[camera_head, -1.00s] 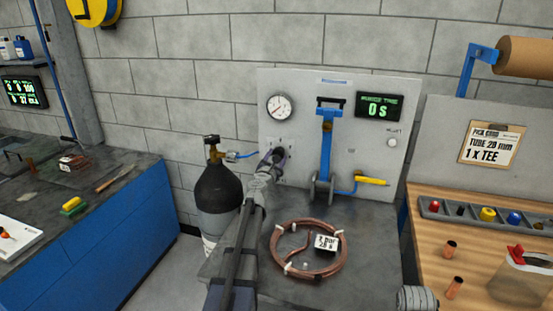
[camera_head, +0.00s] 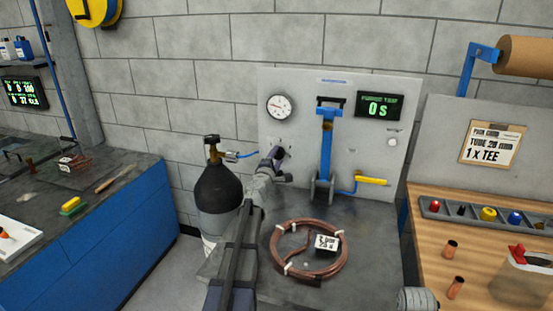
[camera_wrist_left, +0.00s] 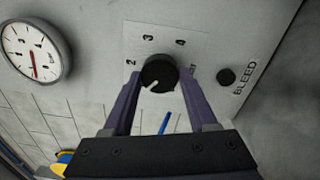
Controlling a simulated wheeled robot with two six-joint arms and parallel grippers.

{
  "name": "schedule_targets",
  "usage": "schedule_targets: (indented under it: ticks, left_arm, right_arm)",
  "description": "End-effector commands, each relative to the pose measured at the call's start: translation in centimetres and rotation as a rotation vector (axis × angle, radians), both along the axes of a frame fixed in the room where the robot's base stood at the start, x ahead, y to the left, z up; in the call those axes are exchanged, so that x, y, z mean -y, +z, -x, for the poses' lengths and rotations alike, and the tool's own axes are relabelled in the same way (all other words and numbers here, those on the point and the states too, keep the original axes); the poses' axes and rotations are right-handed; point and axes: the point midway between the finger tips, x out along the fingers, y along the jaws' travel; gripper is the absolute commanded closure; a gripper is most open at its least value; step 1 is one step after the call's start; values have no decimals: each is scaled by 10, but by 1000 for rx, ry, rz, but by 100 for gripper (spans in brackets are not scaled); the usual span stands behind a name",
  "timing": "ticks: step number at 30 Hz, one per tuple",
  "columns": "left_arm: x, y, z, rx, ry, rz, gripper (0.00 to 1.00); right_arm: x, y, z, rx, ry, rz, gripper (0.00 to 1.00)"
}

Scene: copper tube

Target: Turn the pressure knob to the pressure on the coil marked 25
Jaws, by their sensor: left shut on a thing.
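The black pressure knob (camera_wrist_left: 158,72) sits on a white plate marked 2, 3 and 4 in the left wrist view. Its white mark points to the lower left, below the 2. My left gripper (camera_wrist_left: 158,88) is shut on the knob, one finger on each side. In the head view my left gripper (camera_head: 277,155) hides the knob. A round white gauge (camera_head: 280,106) is above it; its red needle shows in the left wrist view (camera_wrist_left: 34,45). A copper coil (camera_head: 283,259) lies on the bench with a white tag (camera_head: 326,242), whose small print I cannot read surely.
A BLEED button (camera_wrist_left: 226,76) is right of the knob. A blue lever clamp (camera_head: 327,150), a yellow-handled valve (camera_head: 371,181) and a timer display reading 0 S (camera_head: 380,106) are on the panel. A dark gas cylinder (camera_head: 218,187) stands left of the bench.

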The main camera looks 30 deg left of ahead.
Motion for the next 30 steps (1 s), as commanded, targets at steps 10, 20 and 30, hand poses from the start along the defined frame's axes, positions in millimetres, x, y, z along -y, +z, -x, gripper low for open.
schedule_targets:
  ticks: [10, 20, 30]
  left_arm:
    - [0, 0, 0, -76, -1, -319, 97]
    - [0, 0, 0, -145, -1, -604, 97]
    - [0, 0, 1, -192, -2, -804, 97]
  right_arm:
    - [0, -1, 0, 0, 0, 0, 50]
    - [0, -1, 0, 0, 0, 0, 50]
    - [0, 0, 0, 0, 0, 0, 50]
